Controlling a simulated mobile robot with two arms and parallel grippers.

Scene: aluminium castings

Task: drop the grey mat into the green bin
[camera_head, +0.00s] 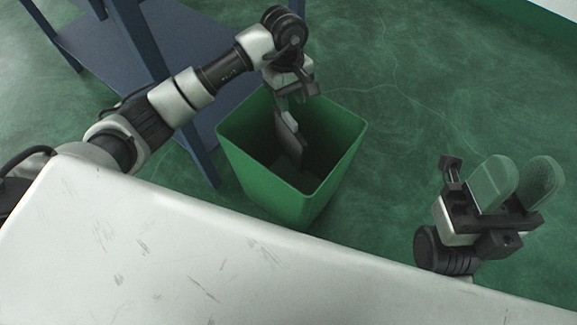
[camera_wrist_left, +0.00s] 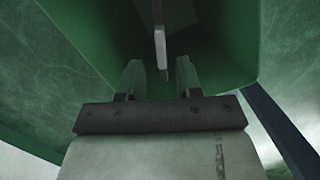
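The green bin (camera_head: 265,185) stands on the floor beyond the white surface, its mouth open upward. My left gripper (camera_head: 290,103) points down over the bin's mouth. The grey mat (camera_head: 288,140) hangs upright in the bin's opening, just below the left fingers. In the left wrist view the mat (camera_wrist_left: 160,48) shows edge-on between and beyond the fingertips of the left gripper (camera_wrist_left: 160,72). Gaps show on both sides of it, so the fingers are open and apart from it. My right gripper (camera_head: 517,180) is open and empty at the right.
A white scratched tabletop (camera_head: 150,250) fills the lower left, close to the bin's near side. A blue shelf unit (camera_head: 185,50) stands behind and left of the bin, one leg near it.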

